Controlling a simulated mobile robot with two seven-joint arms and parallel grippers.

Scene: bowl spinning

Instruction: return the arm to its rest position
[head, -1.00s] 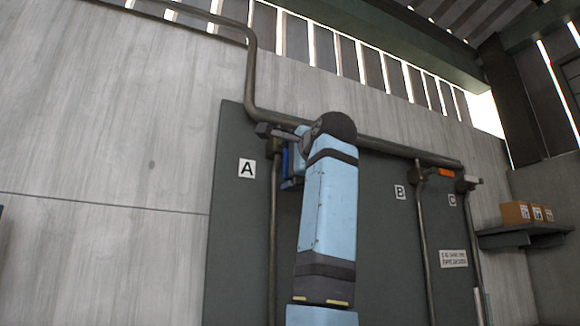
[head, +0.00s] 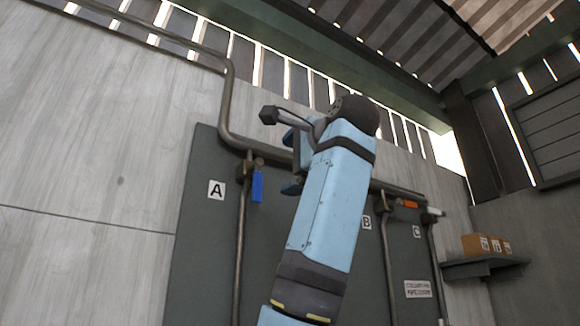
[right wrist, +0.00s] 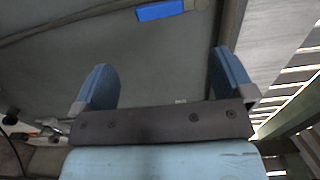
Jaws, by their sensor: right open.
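My right arm (head: 330,205) is light blue and reaches up across the middle of the head view. My right gripper (head: 294,170) shows partly behind the forearm, to the right of the blue valve handle (head: 257,186) and apart from it. In the right wrist view the right gripper (right wrist: 163,78) has its two blue fingers wide apart with nothing between them. The blue handle (right wrist: 160,10) lies beyond the fingers at the top edge there. My left gripper is in no view.
A dark panel (head: 205,265) carries pipes and labels A, B and C. An orange handle (head: 410,204) sits on the pipe at right. A wall shelf (head: 487,264) holds small cardboard boxes (head: 482,243). The left wall (head: 90,150) is bare.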

